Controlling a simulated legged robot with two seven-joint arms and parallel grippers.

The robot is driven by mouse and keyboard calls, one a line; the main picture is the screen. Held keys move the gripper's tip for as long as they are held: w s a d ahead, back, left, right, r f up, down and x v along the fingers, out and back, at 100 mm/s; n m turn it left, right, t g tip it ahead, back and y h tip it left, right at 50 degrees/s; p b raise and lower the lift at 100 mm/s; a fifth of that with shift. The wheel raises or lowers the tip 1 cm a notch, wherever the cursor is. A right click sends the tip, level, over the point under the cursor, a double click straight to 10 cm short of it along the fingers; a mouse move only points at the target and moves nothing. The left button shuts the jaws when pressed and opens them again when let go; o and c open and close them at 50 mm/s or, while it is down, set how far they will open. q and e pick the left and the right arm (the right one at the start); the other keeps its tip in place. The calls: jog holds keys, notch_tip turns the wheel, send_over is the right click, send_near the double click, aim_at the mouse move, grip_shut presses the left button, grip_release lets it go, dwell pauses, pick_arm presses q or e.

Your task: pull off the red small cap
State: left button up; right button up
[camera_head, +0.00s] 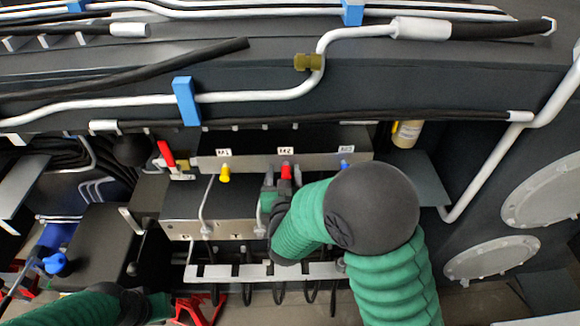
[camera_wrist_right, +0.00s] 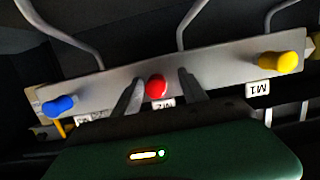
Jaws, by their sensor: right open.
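The red small cap (camera_head: 286,171) sits on the grey metal plate below the M2 label in the head view. In the right wrist view the red cap (camera_wrist_right: 157,86) is near the middle of the plate. My right gripper (camera_head: 283,183) is open at the cap. In the wrist view its two fingers (camera_wrist_right: 158,88) stand on either side of the cap, with visible gaps, so they do not appear to touch it. My left arm shows at the bottom left of the head view, but its fingers cannot be made out.
A yellow cap (camera_head: 225,173) and a blue cap (camera_head: 346,163) sit on the same plate (camera_head: 255,162), one on each side. A red lever (camera_head: 166,153) is to the left. White pipes (camera_head: 245,97) and black hoses run above. A slotted rail (camera_head: 240,272) lies below.

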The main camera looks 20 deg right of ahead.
jog(key=shift+w+a+f, duration=0.1)
jog(key=shift+w+a, duration=0.1)
jog(key=shift+w, duration=0.1)
jog(key=shift+s+a, duration=0.1)
jog(key=shift+s+r, duration=0.15)
jog(key=shift+r, duration=0.05)
jog(key=shift+s+d, duration=0.1)
jog(key=shift+d, duration=0.2)
jog(key=shift+c, duration=0.3)
jog(key=shift+d+f, duration=0.1)
jog(key=shift+d, duration=0.35)
jog(key=c, duration=0.5)
jog(key=shift+d, duration=0.1)
jog(key=shift+c, duration=2.3)
jog(key=shift+a, duration=0.2)
grip_shut()
jog(key=shift+o, duration=1.8)
grip_release()
jog(key=shift+a, duration=0.25)
jog(key=shift+c, duration=1.1)
grip_shut()
jog(key=shift+d, duration=0.25)
pick_arm(q)
jog(key=shift+w+d, duration=0.15)
